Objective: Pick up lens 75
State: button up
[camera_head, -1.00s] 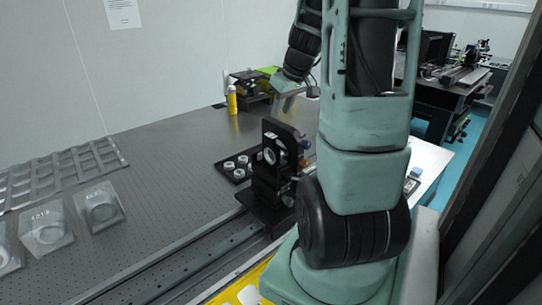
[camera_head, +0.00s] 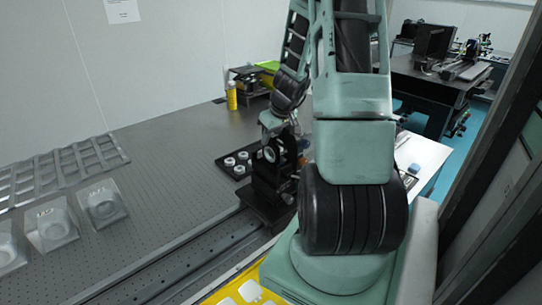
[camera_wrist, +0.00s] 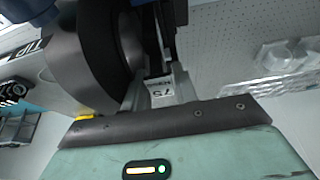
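In the wrist view a pale tab marked "75" (camera_wrist: 161,92), upside down, shows between the fingers of my gripper (camera_wrist: 160,88). One finger is on each side of the tab. I cannot tell whether they touch it. A dark round ring (camera_wrist: 100,50) stands just beyond on the left. In the head view my gripper (camera_head: 274,122) is at the top of the black upright mount (camera_head: 270,180), which holds a round lens (camera_head: 269,154). The arm and mount hide the fingertips there.
Small white-ringed parts sit in a black tray (camera_head: 227,167) left of the mount. A rail (camera_head: 165,268) runs along the table front. Clear holders (camera_head: 103,205) and a grey rack (camera_head: 60,168) lie left. A yellow bottle (camera_head: 231,96) stands behind. The table middle is free.

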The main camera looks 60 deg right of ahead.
jog(key=shift+f, duration=0.1)
grip_shut()
